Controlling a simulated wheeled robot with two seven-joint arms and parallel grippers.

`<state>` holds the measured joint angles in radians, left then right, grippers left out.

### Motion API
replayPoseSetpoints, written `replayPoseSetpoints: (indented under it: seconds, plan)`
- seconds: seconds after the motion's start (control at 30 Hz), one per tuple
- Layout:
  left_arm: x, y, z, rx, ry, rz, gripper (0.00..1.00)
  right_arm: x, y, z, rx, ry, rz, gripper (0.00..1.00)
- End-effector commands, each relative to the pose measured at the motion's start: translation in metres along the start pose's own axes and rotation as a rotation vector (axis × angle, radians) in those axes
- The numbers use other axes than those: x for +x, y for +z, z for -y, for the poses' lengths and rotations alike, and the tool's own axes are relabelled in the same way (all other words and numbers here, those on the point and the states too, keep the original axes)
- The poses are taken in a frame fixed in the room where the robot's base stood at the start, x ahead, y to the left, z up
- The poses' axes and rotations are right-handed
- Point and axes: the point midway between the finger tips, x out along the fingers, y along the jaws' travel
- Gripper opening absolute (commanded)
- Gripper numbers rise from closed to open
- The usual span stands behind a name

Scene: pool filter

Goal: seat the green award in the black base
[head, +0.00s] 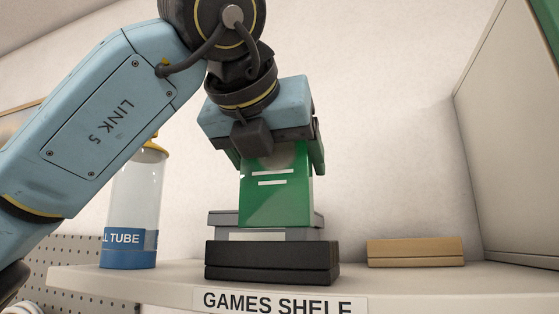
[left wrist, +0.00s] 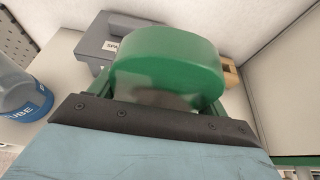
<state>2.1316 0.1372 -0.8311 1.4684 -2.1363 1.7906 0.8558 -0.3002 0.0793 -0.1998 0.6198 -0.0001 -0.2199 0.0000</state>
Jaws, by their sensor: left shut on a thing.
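The green award (head: 275,200), a flat upright block with two white lines, hangs from my left gripper (head: 277,155). The gripper points down and is shut on the award's upper part. The black base (head: 271,262) is a low dark block at the shelf's front edge. The award's lower edge shows just above the base, with a thin strip of the grey box visible between them. How far they are apart in depth is unclear. In the left wrist view the award's rounded green top (left wrist: 168,65) fills the middle, and the base is hidden. My right gripper is not in view.
A grey box (head: 222,218) with a label stands behind the base. A clear tube with a blue bottom (head: 128,258) stands at left, near my left arm. A wooden block (head: 415,252) lies at right. The shelf (head: 170,283) is clear between these things.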

Motion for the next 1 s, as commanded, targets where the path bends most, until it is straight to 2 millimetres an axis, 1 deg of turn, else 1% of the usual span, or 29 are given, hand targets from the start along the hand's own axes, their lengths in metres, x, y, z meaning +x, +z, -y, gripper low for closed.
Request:
replayPoseSetpoints:
  seconds: [0.23,1.0]
  plan:
    - [0.000,-0.001,0.000,-0.001,0.000,0.002,0.41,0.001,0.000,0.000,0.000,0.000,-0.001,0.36]
    - [0.006,-0.016,0.000,-0.001,-0.001,0.002,0.41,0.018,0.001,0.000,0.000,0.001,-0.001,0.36]
